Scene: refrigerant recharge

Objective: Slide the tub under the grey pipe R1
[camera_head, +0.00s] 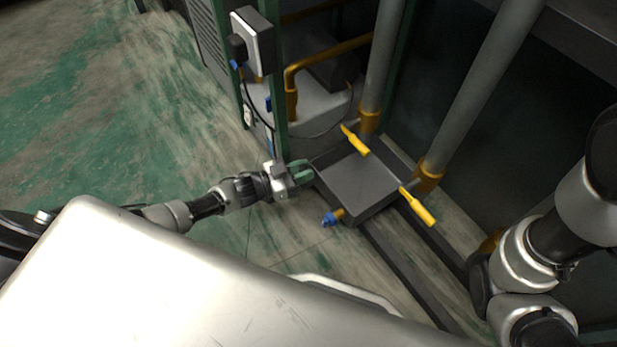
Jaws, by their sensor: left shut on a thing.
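The tub is a shallow dark grey square tray (357,185) on the floor at the foot of the frame. Two grey pipes come down behind it, one at the back (386,55) and one to the right (483,90), each ending in a brass-coloured fitting. I can read no label, so I cannot tell which is R1. My left gripper (303,172) has green fingertips and is shut on the tub's left rim. The fingers partly hide that edge. My right arm shows at the right edge, but its gripper is out of view.
Yellow lever handles (355,140) and (417,207) stick out close over the tub's back and right edges. A blue-handled tap (330,219) sits at its near left corner. A green post (276,100) with a grey box (253,42) stands behind my left gripper. Dark rails run along the floor. Floor at left is clear.

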